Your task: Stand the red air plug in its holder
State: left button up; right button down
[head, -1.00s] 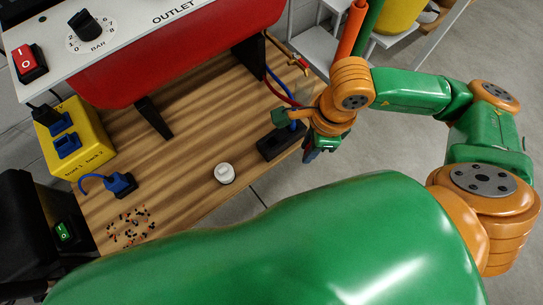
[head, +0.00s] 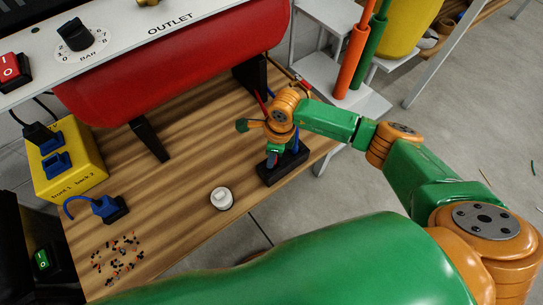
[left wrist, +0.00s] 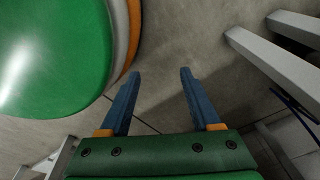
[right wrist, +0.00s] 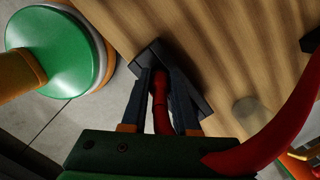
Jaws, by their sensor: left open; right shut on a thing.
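The holder (head: 287,174) is a dark block at the right front edge of the wooden bench. In the head view my right gripper (head: 272,160) points down at the holder. In the right wrist view its fingers (right wrist: 160,74) are shut on the red air plug (right wrist: 160,100), with the dark holder (right wrist: 197,92) directly beyond the fingertips. The plug's lower end is hidden, so I cannot tell whether it is inside the holder. A red hose (right wrist: 275,140) curves at the right of that view. My left gripper (left wrist: 157,80) is open and empty above the grey floor.
A white round piece (head: 222,198) stands on the bench left of the holder. A red tank (head: 180,70) on black feet stands behind. A yellow socket box (head: 75,178), a blue plug (head: 108,208) and scattered small bits (head: 118,258) are at the left.

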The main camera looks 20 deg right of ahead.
pick_arm(q)
jog(key=shift+a, duration=0.1)
pick_arm(e)
jog(key=shift+f+b, duration=0.35)
jog(key=shift+b, duration=0.05)
jog(key=shift+f, duration=0.2)
jog(key=c, duration=0.7)
grip_release()
pick_arm(q)
jog(key=shift+w+a+f, duration=0.1)
jog(key=shift+a+f, duration=0.4)
jog(key=shift+d, duration=0.1)
